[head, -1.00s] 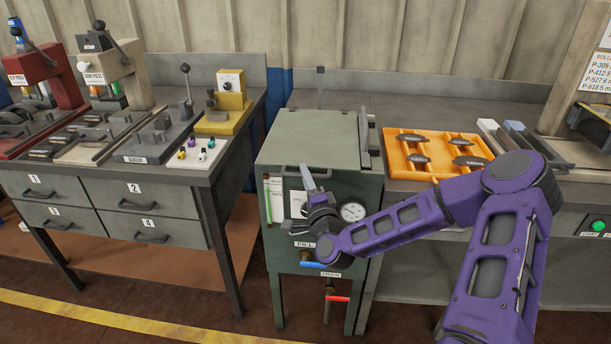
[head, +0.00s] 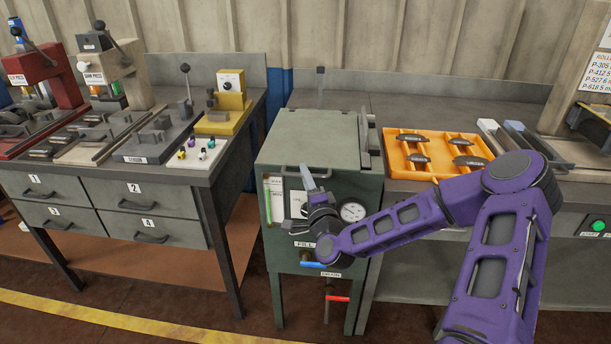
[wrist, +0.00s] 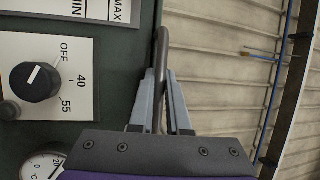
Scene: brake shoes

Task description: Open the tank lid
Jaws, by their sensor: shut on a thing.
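The tank (head: 340,215) is a green cabinet between the two benches, and its flat lid (head: 315,137) is down on top. A dark bar handle (head: 300,168) runs along the lid's front edge. My gripper (head: 310,178) is in front of the tank at this handle. In the wrist view the handle (wrist: 160,50) passes between the two grey fingers of my gripper (wrist: 165,95), which are shut on it. Part of the handle is hidden behind the fingers.
The tank front has a dial knob (wrist: 36,82), a round gauge (head: 352,211), a blue fill lever (head: 318,264) and a red drain lever (head: 338,298). An orange tray (head: 400,165) with dark brake shoes lies to the right. A drawer bench (head: 150,195) stands left.

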